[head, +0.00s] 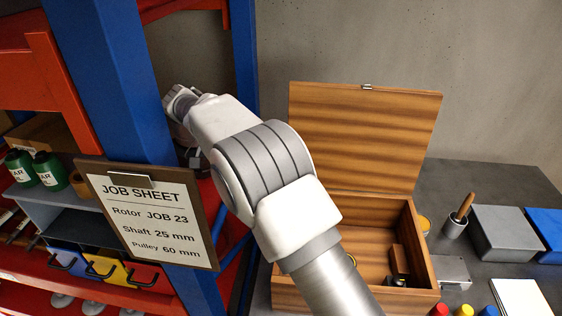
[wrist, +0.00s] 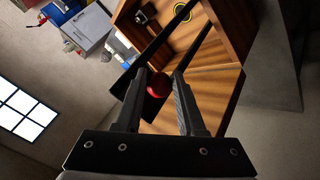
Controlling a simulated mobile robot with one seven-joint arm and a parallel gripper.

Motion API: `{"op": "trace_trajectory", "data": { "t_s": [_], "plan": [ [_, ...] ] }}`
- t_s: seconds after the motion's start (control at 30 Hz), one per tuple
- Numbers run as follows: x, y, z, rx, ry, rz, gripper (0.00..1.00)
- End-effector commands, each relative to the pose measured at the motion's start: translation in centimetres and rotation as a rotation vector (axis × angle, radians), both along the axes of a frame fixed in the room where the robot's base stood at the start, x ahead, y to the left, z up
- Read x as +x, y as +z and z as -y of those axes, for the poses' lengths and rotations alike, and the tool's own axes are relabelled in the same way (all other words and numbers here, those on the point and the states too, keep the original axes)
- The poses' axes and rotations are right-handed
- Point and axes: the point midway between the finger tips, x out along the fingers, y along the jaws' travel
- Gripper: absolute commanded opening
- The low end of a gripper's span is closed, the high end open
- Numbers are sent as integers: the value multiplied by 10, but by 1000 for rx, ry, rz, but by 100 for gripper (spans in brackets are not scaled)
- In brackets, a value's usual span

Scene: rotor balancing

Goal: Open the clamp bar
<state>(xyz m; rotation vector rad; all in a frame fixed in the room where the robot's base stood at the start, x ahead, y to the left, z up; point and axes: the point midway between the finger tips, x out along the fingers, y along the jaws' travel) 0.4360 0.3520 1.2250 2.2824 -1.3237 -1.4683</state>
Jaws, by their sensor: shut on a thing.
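In the wrist view my gripper (wrist: 160,78) has its two dark fingers closed around a round red knob (wrist: 157,86). Dark bars (wrist: 160,45) run from near the fingertips toward the top of that view. I take the knob and a bar to be the clamp bar's handle and arm, but how they join is hidden by the fingers. In the head view my arm reaches up and left to the blue post, and its bent links hide the gripper and most of the clamp area.
An open wooden box (head: 365,140) stands right of my arm, lid upright. A job sheet board (head: 150,215) hangs at the left before the blue post (head: 115,75). A grey box (head: 505,232) and a brush cup (head: 455,226) stand on the dark bench at right.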

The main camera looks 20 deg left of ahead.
Motion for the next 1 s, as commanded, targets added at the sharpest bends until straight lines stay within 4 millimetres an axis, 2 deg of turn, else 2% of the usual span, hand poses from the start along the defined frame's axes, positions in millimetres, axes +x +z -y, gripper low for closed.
{"op": "trace_trajectory", "data": {
  "t_s": [0.03,0.3,0.7,0.73,0.9,1.0],
  "plan": [
    [2,-7,-4,-1,1,-5,0],
    [1,-10,-15,-1,0,-3,0],
    [2,-12,-15,-4,-2,-4,0],
    [2,-12,-15,-4,-3,-3,40],
    [1,-11,-15,-6,-3,-5,69],
    [0,-11,-15,-6,-3,-5,69]
  ]
}}
